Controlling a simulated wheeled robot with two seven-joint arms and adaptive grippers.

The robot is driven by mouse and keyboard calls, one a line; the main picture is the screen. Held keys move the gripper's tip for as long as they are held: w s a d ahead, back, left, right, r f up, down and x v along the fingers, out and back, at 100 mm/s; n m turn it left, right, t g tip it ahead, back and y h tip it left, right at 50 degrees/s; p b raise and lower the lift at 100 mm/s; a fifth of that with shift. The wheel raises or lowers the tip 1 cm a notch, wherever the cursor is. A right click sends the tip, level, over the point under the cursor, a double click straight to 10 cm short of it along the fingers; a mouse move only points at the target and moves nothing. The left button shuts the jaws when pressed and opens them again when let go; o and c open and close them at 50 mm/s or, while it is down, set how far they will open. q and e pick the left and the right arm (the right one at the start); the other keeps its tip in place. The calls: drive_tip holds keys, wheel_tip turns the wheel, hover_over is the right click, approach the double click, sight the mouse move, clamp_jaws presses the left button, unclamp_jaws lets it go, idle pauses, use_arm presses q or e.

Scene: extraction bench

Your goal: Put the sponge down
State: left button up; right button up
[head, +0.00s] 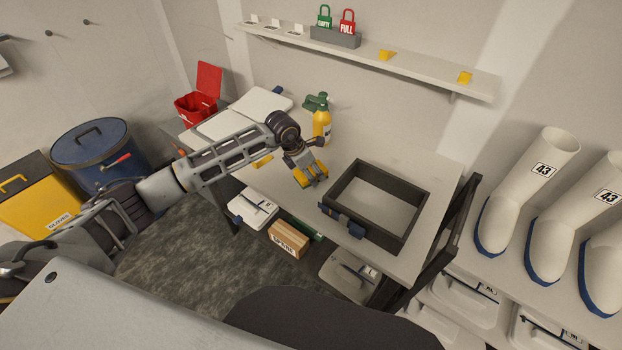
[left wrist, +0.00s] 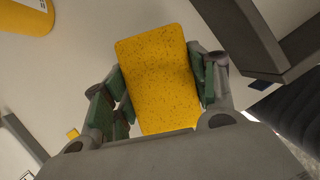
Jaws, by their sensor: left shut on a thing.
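The yellow speckled sponge (left wrist: 158,80) is between the fingers of my left gripper (left wrist: 160,88) in the left wrist view. The green finger pads press on both of its sides. In the head view the left gripper (head: 311,176) hangs over the bench (head: 345,150), left of the dark open frame. The sponge shows there only as small yellow parts at the fingers. I cannot tell how high it is above the bench top. My right gripper is not in view.
A black-walled open frame (head: 405,187) stands on the bench to the right. A yellow bottle (head: 322,124) with a green top stands behind the gripper. White lidded boxes (head: 262,103) and a red bin (head: 197,108) are at the left. Bare bench lies between bottle and frame.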

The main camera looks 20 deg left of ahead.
use_arm(q)
drive_tip(key=shift+f, duration=0.1)
drive_tip(key=shift+f, duration=1.45)
drive_tip(key=shift+f+p, duration=0.3)
drive_tip(key=shift+f, duration=0.1)
drive_tip(key=o, duration=0.9)
drive_tip(key=shift+f, duration=0.1)
